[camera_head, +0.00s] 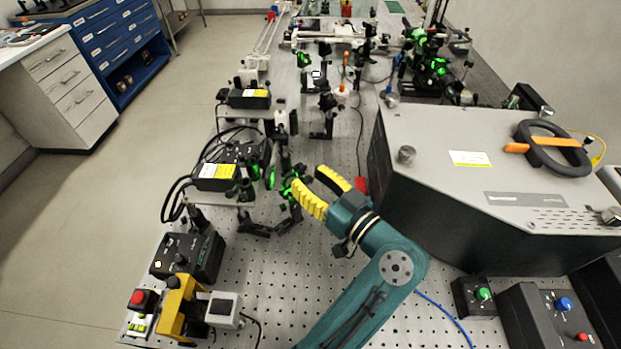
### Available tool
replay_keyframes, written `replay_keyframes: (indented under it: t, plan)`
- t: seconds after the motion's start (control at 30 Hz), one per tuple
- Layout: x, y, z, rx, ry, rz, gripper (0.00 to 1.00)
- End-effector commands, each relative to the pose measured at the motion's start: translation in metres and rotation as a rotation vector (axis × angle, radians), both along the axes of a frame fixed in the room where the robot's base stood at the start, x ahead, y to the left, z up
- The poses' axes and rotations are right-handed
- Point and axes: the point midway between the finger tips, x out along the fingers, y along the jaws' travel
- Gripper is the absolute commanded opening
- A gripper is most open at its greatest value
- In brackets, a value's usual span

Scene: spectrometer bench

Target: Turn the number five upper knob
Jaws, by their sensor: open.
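My gripper (307,178) has two yellow ribbed fingers on a teal arm that reaches up from the bottom of the view. The fingers are spread apart and nothing shows between them. Their tips are close to a cluster of black optical mounts (270,176) with green-lit parts, just left of the fingers. I cannot tell whether they touch. The knobs on these mounts are too small to make out, and no number is readable, so I cannot tell which is the number five upper knob. The left finger hides part of the cluster.
A large grey instrument box (450,185) stands close on the right. Black boxes with yellow labels (216,171) and cables stand on the left. A control box (187,257) and a red button (139,299) sit at the front left. Bare perforated table (290,275) lies in front.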

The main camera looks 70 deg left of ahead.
Motion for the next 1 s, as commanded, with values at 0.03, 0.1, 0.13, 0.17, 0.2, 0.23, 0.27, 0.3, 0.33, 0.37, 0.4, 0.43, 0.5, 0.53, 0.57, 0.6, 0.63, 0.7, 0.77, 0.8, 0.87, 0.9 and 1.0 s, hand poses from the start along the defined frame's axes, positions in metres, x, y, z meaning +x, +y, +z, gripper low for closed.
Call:
replay_keyframes:
  t: [0.03, 0.1, 0.13, 0.17, 0.2, 0.23, 0.27, 0.3, 0.33, 0.37, 0.4, 0.43, 0.5, 0.53, 0.57, 0.6, 0.63, 0.7, 0.77, 0.8, 0.87, 0.9, 1.0]
  plan:
    - [0.002, -0.003, 0.000, -0.001, 0.001, -0.002, 0.45]
    - [0.005, -0.010, 0.000, 0.000, 0.001, -0.003, 0.45]
    - [0.007, -0.015, 0.000, 0.000, 0.001, -0.004, 0.45]
    - [0.010, -0.021, 0.000, 0.000, 0.001, -0.006, 0.45]
    - [0.013, -0.029, 0.000, 0.000, 0.001, -0.007, 0.45]
    - [0.016, -0.037, 0.000, 0.000, 0.001, -0.006, 0.45]
    - [0.019, -0.044, 0.000, 0.000, 0.000, -0.008, 0.45]
    - [0.023, -0.054, 0.000, 0.000, 0.000, -0.007, 0.45]
    - [0.026, -0.061, 0.000, 0.001, 0.000, -0.007, 0.45]
    - [0.029, -0.068, 0.000, 0.000, 0.000, -0.007, 0.45]
    - [0.032, -0.077, 0.000, 0.001, 0.000, -0.006, 0.45]
    - [0.035, -0.083, 0.000, 0.000, 0.000, -0.006, 0.45]
    - [0.039, -0.095, 0.000, 0.000, 0.000, -0.004, 0.45]
    - [0.040, -0.099, 0.000, 0.001, 0.000, -0.003, 0.45]
    - [0.042, -0.103, 0.000, 0.001, 0.002, -0.003, 0.45]
    - [0.043, -0.107, 0.000, 0.001, 0.000, -0.003, 0.45]
    - [0.044, -0.108, 0.000, 0.000, 0.000, -0.002, 0.45]
    - [0.045, -0.111, 0.000, 0.000, 0.000, 0.000, 0.45]
    - [0.045, -0.112, 0.000, 0.001, -0.001, 0.000, 0.45]
    - [0.045, -0.112, 0.000, 0.001, -0.001, 0.000, 0.45]
    - [0.045, -0.111, 0.000, 0.001, 0.000, 0.000, 0.45]
    - [0.045, -0.111, 0.000, 0.001, 0.000, 0.000, 0.45]
    - [0.044, -0.111, 0.000, 0.000, 0.000, 0.000, 0.45]
